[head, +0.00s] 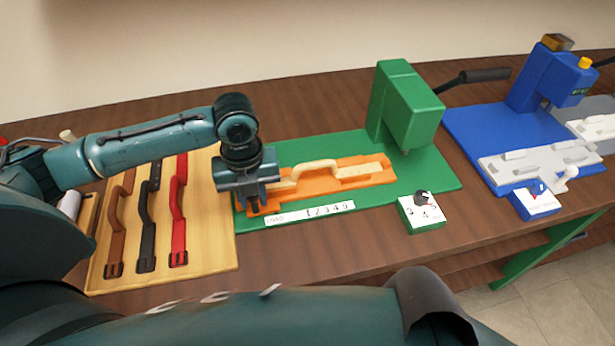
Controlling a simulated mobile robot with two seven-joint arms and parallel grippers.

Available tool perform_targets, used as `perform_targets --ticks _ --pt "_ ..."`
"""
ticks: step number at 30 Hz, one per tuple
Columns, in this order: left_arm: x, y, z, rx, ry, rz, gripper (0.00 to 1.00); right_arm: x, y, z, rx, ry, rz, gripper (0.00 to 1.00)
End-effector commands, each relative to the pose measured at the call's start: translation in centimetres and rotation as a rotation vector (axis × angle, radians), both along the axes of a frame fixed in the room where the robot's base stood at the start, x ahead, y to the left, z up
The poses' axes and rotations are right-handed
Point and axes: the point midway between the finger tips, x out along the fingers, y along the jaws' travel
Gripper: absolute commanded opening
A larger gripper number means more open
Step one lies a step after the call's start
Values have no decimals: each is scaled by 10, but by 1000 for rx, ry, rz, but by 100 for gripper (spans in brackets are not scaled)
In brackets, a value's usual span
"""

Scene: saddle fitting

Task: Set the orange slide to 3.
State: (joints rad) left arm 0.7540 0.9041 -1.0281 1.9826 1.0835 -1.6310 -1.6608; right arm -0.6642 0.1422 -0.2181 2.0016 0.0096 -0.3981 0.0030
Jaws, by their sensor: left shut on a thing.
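The orange slide (376,171) lies on the green base plate (445,175) of the green press (405,100). A cream strap-like handle (316,166) lies in it. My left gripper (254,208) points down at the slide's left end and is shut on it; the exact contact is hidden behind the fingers. A white scale strip (310,213) with the digits 1 to 5 runs along the plate's front edge, right of the gripper. I cannot tell which digit the slide stands at. My right gripper is not in view.
A wooden board (205,255) with brown, black and red handles lies at left. A green box with a dark dial (421,212) sits at the plate's front right corner. A blue press (545,80) with a white fixture stands further right. Bare table shows between the two presses.

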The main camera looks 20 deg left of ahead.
Motion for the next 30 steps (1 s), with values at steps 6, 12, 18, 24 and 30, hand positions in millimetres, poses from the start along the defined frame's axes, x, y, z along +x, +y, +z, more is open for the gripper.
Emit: perform_targets --ticks 6,12,18,24,30 --pt "5 -8 1 -6 -6 -2 11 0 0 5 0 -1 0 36" --pt "5 -7 1 -4 -5 -1 11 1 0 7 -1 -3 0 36" --pt "9 -15 3 -5 -5 -2 11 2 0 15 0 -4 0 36" --pt "12 -19 1 -4 -6 -2 11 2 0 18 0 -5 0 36" --pt "18 -29 2 -6 -6 -2 11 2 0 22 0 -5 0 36"
